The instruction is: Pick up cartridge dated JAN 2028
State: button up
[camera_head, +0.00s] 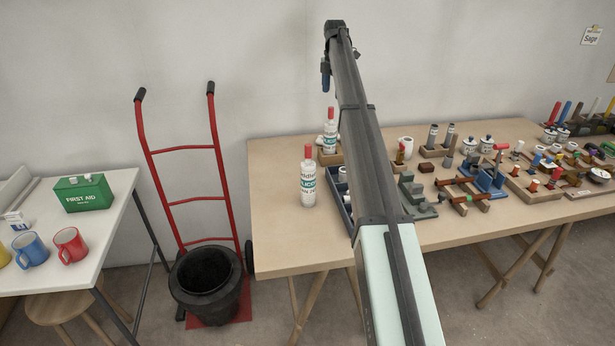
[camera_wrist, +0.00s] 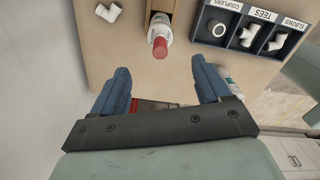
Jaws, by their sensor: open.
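A white cartridge (camera_head: 308,180) with a red nozzle cap stands upright near the table's left edge. Its small lower line seems to begin JAN 20; the rest is too small to read. A second, similar cartridge (camera_head: 330,138) stands farther back in a wooden holder (camera_head: 330,158); its date is not legible. My gripper (camera_head: 326,75) is raised above the back of the table, fingers down. In the wrist view, the open blue fingers (camera_wrist: 160,65) are empty, and the holder cartridge's red cap (camera_wrist: 160,46) shows beyond their gap. Part of another white cartridge (camera_wrist: 232,86) shows behind the right finger.
A blue bin tray (camera_wrist: 248,28) labelled couplers, tees and elbows lies beside the holder. A loose white fitting (camera_wrist: 108,12) lies nearby. Blocks, clamps and jars crowd the table (camera_head: 275,240) to the right. A red hand truck (camera_head: 187,201) stands left of it.

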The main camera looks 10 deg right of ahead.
jog(key=shift+o, duration=0.6)
jog(key=shift+a, duration=0.1)
